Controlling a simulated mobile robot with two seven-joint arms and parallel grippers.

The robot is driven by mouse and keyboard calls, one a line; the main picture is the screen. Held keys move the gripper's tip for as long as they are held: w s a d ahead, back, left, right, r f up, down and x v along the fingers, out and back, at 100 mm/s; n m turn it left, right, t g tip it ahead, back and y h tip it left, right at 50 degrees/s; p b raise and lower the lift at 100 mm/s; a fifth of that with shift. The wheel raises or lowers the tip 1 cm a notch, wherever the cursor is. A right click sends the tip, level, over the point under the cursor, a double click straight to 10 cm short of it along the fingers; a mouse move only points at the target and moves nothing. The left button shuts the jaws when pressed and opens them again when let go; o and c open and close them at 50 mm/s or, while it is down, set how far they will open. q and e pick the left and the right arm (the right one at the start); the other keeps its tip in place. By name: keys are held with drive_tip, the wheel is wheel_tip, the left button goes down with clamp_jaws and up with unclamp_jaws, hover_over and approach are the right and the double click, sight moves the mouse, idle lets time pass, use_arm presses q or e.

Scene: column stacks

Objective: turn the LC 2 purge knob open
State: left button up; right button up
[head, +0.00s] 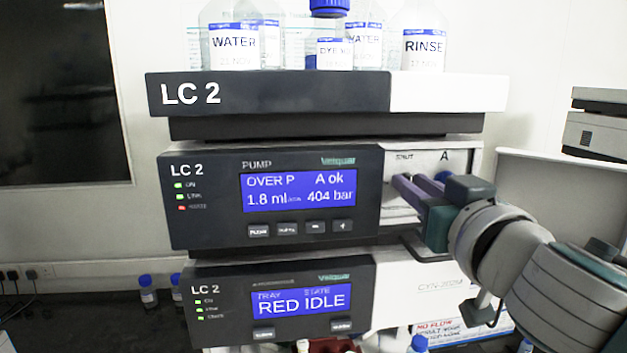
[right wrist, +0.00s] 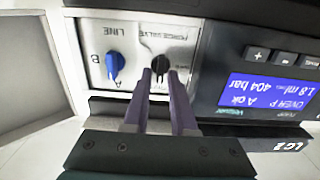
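The LC 2 pump module (head: 215,225) has a blue screen reading "OVER P", "A ok", 1.8 ml and 404 bar. In the right wrist view, which looks upside down, the black purge valve knob (right wrist: 160,66) sits on a pale panel under "PURGE VALVE" lettering. My right gripper (right wrist: 161,78) has its two purple fingers apart, with the tips at the knob, one on each side. I cannot tell whether they touch it. In the head view the right gripper (head: 398,187) hides the knob. My left gripper is not in view.
A blue LINE knob (right wrist: 115,66) sits beside the purge knob; it also peeks out behind my gripper in the head view (head: 443,176). Labelled bottles (head: 234,50) stand on top of the stack. Another LC 2 module (head: 225,290) showing "RED IDLE" is below.

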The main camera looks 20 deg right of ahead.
clamp_jaws()
idle(0.3)
drive_tip(key=shift+n, duration=0.3)
drive_tip(key=shift+w+a+f+n, duration=0.1)
drive_tip(key=shift+a+n, duration=0.05)
drive_tip(key=shift+n, duration=2.7)
drive_tip(key=shift+s+a+f+n, duration=0.1)
drive_tip(key=shift+f+n, duration=0.05)
drive_tip(key=shift+n, duration=2.65)
drive_tip(key=shift+w+a+f+n, duration=0.1)
drive_tip(key=shift+a+n, duration=0.05)
drive_tip(key=shift+n, duration=2.7)
